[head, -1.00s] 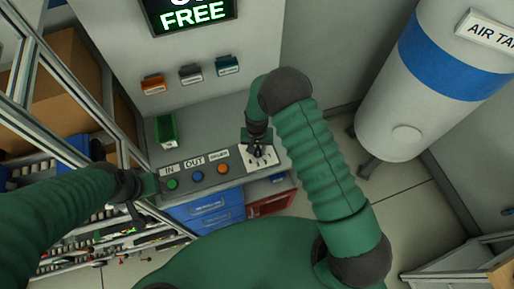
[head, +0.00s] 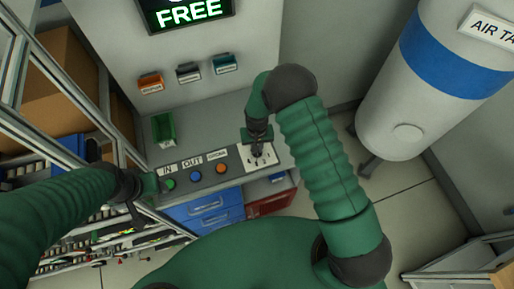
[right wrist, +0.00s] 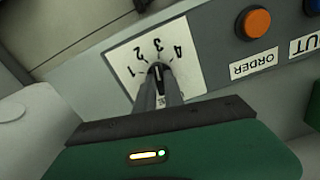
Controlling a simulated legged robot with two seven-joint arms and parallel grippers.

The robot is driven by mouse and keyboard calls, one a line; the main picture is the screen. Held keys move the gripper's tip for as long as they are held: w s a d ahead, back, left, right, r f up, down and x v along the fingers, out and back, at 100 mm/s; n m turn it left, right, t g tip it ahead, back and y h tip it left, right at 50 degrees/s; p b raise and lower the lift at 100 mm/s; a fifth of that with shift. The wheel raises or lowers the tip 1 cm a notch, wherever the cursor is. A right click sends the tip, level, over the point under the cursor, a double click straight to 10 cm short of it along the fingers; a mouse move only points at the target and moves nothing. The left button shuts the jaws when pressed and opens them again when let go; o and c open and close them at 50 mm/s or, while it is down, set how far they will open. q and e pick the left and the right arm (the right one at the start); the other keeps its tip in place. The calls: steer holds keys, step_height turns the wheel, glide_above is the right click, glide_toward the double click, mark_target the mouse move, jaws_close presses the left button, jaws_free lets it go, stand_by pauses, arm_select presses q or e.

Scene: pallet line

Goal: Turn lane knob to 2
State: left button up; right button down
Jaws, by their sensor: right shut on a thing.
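The lane knob (right wrist: 159,72) stands on a white dial plate marked 1 to 4 in the right wrist view. My right gripper (right wrist: 160,84) is shut on the knob, one finger on each side. The knob's light mark seems to point near the 3, but the fingers partly cover it. In the head view the dial plate (head: 264,160) is at the right end of the grey panel, with my right gripper (head: 257,149) over it. My left gripper (head: 142,196) is by the panel's left end; its jaws are too unclear to read.
The panel also carries green (head: 169,185), blue (head: 195,176) and orange (head: 221,168) buttons. A green bin (head: 164,132) stands behind it. Blue drawers (head: 205,206) and a red drawer (head: 270,200) are below. A white air tank (head: 410,95) stands at the right.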

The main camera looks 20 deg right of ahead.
steer(key=shift+w+d+n+b, duration=0.15)
steer(key=shift+n+b, duration=0.25)
steer(key=shift+n, duration=0.4)
steer(key=shift+w+a+r+n+b, duration=0.15)
steer(key=shift+n+b, duration=0.3)
steer(key=shift+n, duration=0.65)
steer(key=shift+n+b, duration=0.35)
steer(key=shift+n, duration=0.65)
steer(key=shift+r, duration=0.1)
steer(key=c, duration=1.7)
jaws_free()
steer(key=shift+o, duration=1.3)
steer(key=shift+s, duration=0.2)
